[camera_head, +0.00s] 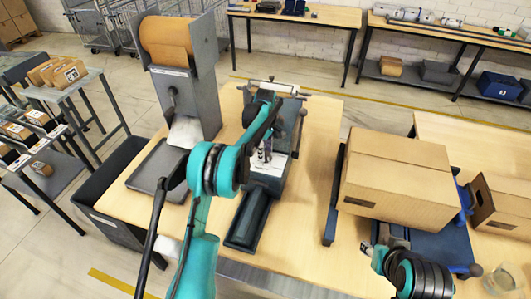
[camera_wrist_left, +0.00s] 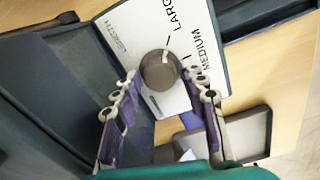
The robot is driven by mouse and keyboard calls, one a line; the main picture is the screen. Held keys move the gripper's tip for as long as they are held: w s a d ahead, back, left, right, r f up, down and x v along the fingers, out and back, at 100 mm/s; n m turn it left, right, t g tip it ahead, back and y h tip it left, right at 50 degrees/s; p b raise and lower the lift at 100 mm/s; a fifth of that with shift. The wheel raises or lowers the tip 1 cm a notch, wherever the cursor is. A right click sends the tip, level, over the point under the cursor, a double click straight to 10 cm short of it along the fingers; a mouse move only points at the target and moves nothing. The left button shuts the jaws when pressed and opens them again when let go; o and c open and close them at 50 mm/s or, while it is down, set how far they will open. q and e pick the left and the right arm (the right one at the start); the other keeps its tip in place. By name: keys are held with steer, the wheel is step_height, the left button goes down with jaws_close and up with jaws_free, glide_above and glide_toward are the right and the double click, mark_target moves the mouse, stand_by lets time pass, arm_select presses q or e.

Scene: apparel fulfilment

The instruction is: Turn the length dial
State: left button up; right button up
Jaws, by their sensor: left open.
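The length dial (camera_wrist_left: 159,74) is a round grey-brown knob on a white panel (camera_wrist_left: 130,30) printed LENGTH, LARGE and MEDIUM. A pale mark at its upper edge lies near the tick by LARGE. My left gripper (camera_wrist_left: 160,78) is open, its fingertips on either side of the dial; I cannot tell whether they touch it. In the head view my left gripper (camera_head: 262,152) is over the grey machine (camera_head: 250,217) on the table, and the arm partly hides the panel. My right gripper (camera_head: 376,248) is low at the right, and its jaws are unclear.
A paper-roll dispenser (camera_head: 205,75) and grey tray (camera_head: 150,187) stand left of the machine. A large cardboard box (camera_head: 395,180) sits at the right near my right arm. Bare tabletop (camera_head: 310,190) lies between the machine and the box. A dark bin (camera_head: 95,200) stands left.

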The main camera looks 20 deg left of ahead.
arm_select(q)
steer(key=shift+f, duration=0.1)
steer(key=c, duration=0.9)
steer(key=shift+m, duration=0.3)
steer(key=m, duration=0.4)
steer(key=shift+m, duration=0.3)
steer(key=m, duration=0.4)
steer(key=shift+m, duration=0.3)
steer(key=m, duration=0.5)
steer(key=shift+m, duration=2.5)
